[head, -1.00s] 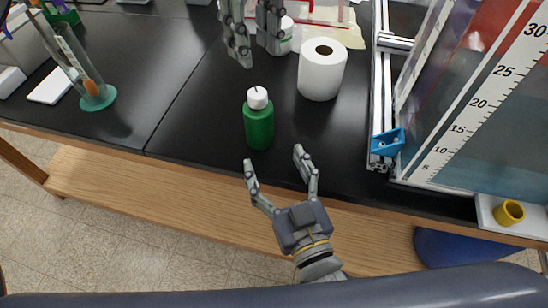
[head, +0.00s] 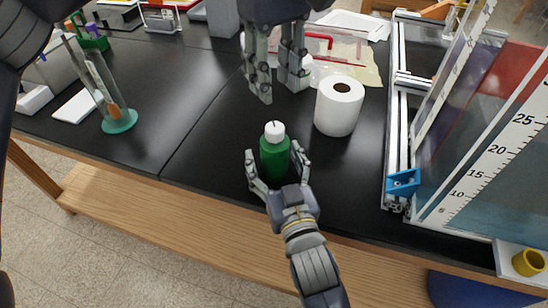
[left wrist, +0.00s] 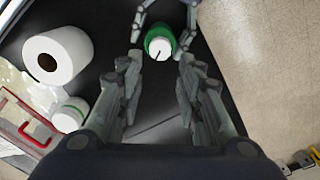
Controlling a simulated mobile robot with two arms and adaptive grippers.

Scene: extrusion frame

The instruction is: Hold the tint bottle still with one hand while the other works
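The tint bottle (head: 274,160), green with a white cap, stands upright on the black bench near its front edge. It also shows at the top of the left wrist view (left wrist: 159,42). My right gripper (head: 273,151) is low at the bench edge, with its open fingers on either side of the bottle; small gaps seem to show between fingers and bottle. My left gripper (head: 281,92) hangs behind and above the bottle, its fingers apart and empty. In the left wrist view its fingers (left wrist: 156,62) point toward the bottle.
A white paper roll (head: 339,112) stands right of the bottle. A second white-capped bottle (left wrist: 70,113) is behind it. A metal rail frame with a blue clip (head: 403,182) and scaled panel is at right. A cylinder on a teal base (head: 120,122) stands left. The bench between is clear.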

